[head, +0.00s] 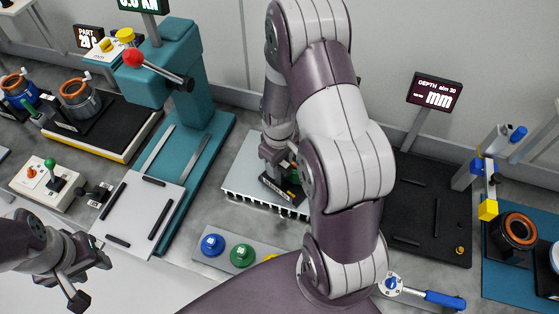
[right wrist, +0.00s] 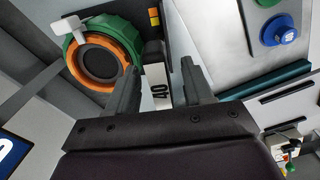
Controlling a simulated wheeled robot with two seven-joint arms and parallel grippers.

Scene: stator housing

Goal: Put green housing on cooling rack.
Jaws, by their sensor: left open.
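The green housing (right wrist: 131,38) shows in the right wrist view as a green ring with an orange inner ring and a dark bore. It stands on a dark carrier with a white "40" tag (right wrist: 160,88). In the head view my right arm mostly hides it; the black carrier (head: 277,189) appears over the pale finned cooling rack (head: 243,184). My right gripper (right wrist: 158,68) is open, its fingers on either side of the tagged upright part, with gaps visible. Whether the carrier rests fully on the rack is hidden. My left gripper (head: 88,271) is open and empty at lower left.
A knob panel (head: 222,262) lies in front of the rack. A teal press (head: 183,65) with a red-knobbed lever stands left. A dark depth-gauge plate (head: 425,215) is at right. Other housings (head: 78,94) stand at far left, and an orange-ringed one (head: 518,230) at right.

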